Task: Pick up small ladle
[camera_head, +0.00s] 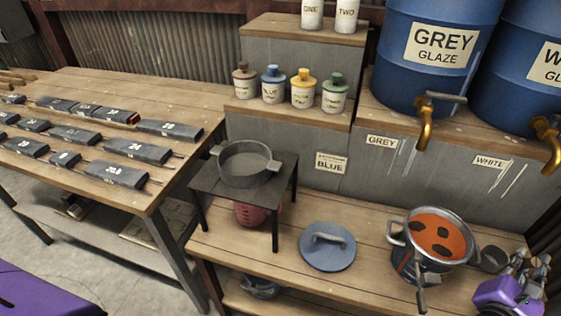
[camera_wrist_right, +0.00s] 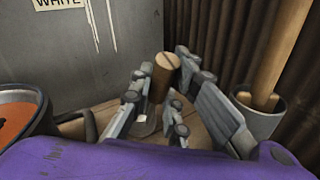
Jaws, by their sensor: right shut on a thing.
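My right gripper (camera_head: 535,266) is at the right end of the low bench, right of the pot. In the right wrist view its fingers (camera_wrist_right: 164,100) are shut around a short, upright wooden handle (camera_wrist_right: 162,78) with a slotted end, which looks like the small ladle's handle. Its lower part is hidden between the fingers. In the head view a small dark round cup (camera_head: 493,259) lies just left of the gripper; I cannot tell whether it is the ladle's bowl. My left gripper is not in view.
A metal pot (camera_head: 398,241) of orange liquid stands left of the right gripper. A grey holder (camera_wrist_right: 250,118) with a wooden handle stands close to its right in the wrist view. A blue-grey lid (camera_head: 328,259) lies on the bench. Blue barrels (camera_head: 432,75) with taps overhang behind.

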